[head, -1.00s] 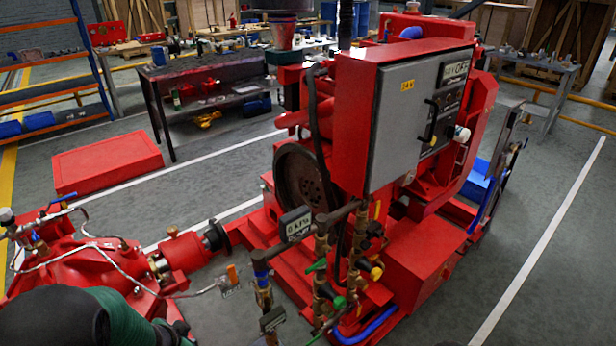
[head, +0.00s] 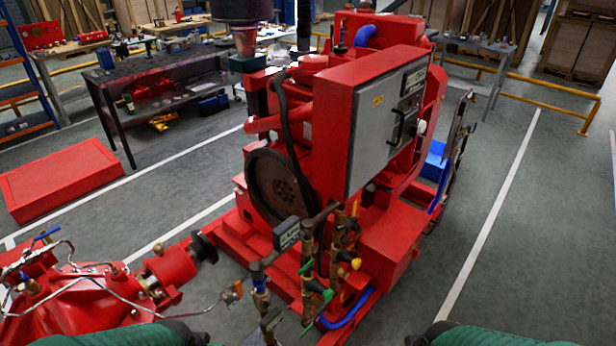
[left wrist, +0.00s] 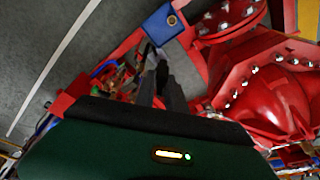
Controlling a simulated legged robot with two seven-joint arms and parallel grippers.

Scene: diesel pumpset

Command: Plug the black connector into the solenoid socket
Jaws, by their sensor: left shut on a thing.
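In the left wrist view, the dark fingers of my left gripper (left wrist: 161,88) are shut on a small dark thing (left wrist: 162,70), which looks like the black connector. Its shape is hard to make out. In the head view my left forearm shows at the bottom left, with its gripper out of frame. My right forearm shows at the bottom right, and its gripper is out of frame too. I cannot pick out the solenoid socket; the pipework with brass valves (head: 308,262) stands at the front of the red engine (head: 270,185).
A grey control panel (head: 375,130) is on the engine. A red pump (head: 80,300) stands at left, with a thin cable ending in an orange tip (head: 236,288). A red box (head: 60,178) lies on the floor. Open floor (head: 540,230) lies at right.

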